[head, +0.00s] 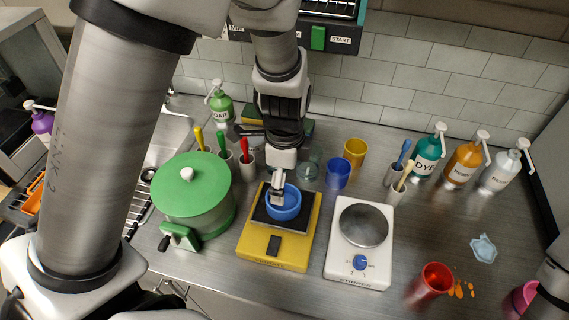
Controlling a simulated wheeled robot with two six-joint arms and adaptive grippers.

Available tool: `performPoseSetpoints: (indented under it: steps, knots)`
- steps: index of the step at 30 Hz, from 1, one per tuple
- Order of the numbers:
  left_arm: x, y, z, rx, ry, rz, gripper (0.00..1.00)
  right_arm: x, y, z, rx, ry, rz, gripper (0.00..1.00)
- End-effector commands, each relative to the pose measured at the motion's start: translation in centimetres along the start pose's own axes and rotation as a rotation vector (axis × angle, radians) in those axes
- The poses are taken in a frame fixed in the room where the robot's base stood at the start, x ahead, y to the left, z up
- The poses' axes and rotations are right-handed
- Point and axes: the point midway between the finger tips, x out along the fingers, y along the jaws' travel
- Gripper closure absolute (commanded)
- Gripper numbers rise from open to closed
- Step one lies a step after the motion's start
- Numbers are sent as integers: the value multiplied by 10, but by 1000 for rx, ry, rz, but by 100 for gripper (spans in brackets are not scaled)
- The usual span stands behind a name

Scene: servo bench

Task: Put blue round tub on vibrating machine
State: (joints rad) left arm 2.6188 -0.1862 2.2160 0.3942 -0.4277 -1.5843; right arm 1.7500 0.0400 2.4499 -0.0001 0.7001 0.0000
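The blue round tub (289,209) is upright over the black plate of the yellow machine (259,246), which I take to be the vibrating machine. It looks level and appears to rest on the plate, though its underside is hidden. My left gripper (278,195) points down at the tub's left back rim, with its fingertips overlapping the rim. The fingers look close together, but I cannot tell whether they pinch the wall. Part of my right arm shows at the right edge; its gripper is out of view.
A green drum with a crank (193,196) stands left of the yellow machine. A white device with a round metal plate (345,259) stands right. Behind are a blue cup (338,174), a yellow cup (355,152) and pump bottles. A red cup (430,284) stands front right beside orange bits.

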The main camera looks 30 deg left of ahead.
Motion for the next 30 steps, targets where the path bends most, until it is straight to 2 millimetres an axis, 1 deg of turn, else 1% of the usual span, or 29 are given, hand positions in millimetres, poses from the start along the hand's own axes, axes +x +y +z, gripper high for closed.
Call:
performPoseSetpoints:
  steps: [1, 4, 6, 9, 30]
  knots:
    - [-13, -1, 0, 1, 1, -8, 0, 4, 0, 0, 0, 0, 0, 60]
    - [-35, -1, 0, 0, 1, -6, 0, 6, 0, 0, 0, 0, 0, 60]
    - [-46, -1, 0, 0, 2, -3, 0, 7, 0, 0, 0, 0, 0, 60]
    - [-55, 0, 0, 0, 0, -1, 0, 8, 0, 0, 0, 0, 0, 60]
    - [-56, 0, 0, 0, 0, 1, 0, 7, 0, 0, 0, 0, 0, 60]
